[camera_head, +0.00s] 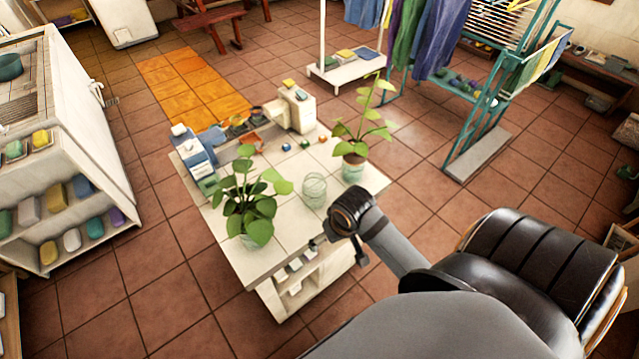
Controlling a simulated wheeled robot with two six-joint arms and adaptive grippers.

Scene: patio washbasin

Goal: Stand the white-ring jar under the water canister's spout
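A clear greenish glass jar (314,190) stands upright on the tiled white table (285,255), between two potted plants. I cannot make out a white ring on it. A blue-and-white container (197,158) stands at the table's left edge and looks like the water canister; its spout is too small to tell. My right gripper (338,252) is at the table's front right edge, nearer than the jar and apart from it. Its fingers look spread, with nothing seen between them. My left gripper is not in view.
A leafy plant (257,232) stands front left of the jar, and another plant (353,168) behind it to the right. A whitish block-like object (297,108) and small coloured items are at the table's back. White shelving (75,170) stands left; tiled floor surrounds the table.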

